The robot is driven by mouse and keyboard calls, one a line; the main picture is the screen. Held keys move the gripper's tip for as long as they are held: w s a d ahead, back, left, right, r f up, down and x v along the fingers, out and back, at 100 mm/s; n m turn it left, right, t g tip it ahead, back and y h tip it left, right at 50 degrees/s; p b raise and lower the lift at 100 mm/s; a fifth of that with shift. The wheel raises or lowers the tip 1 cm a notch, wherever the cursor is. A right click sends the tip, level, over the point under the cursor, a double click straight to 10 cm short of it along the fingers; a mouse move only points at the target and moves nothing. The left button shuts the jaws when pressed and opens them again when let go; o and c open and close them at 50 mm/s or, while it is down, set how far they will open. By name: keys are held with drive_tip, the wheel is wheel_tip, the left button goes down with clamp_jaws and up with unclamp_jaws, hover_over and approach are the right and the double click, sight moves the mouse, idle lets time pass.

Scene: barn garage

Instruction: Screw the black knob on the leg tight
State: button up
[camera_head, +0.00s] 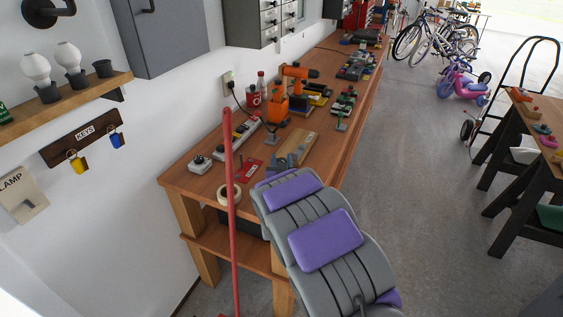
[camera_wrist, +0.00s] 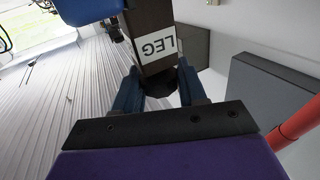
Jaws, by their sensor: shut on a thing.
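In the wrist view, a dark brown leg (camera_wrist: 146,20) hangs from the top middle with a white label reading LEG, seen upside down. A black knob (camera_wrist: 159,86) sits at the end of the leg. My gripper (camera_wrist: 158,74) has its two blue fingers on either side of the knob, shut on it. Part of the knob is hidden behind the fingers and the dark gripper plate. In the head view, my grey and purple arm fills the lower middle; the leg, knob and gripper cannot be made out there.
A wooden workbench (camera_head: 178,177) with tools stands along the left wall. A red pole (camera_head: 231,205) rises beside my arm and also shows in the wrist view (camera_wrist: 290,128). Open grey floor (camera_head: 415,150) lies right of the bench, before a dark-legged table (camera_head: 515,205).

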drive_tip(key=shift+f, duration=0.1)
idle(0.7)
drive_tip(key=o, duration=0.9)
drive_tip(key=shift+a, duration=0.1)
drive_tip(key=shift+o, duration=0.2)
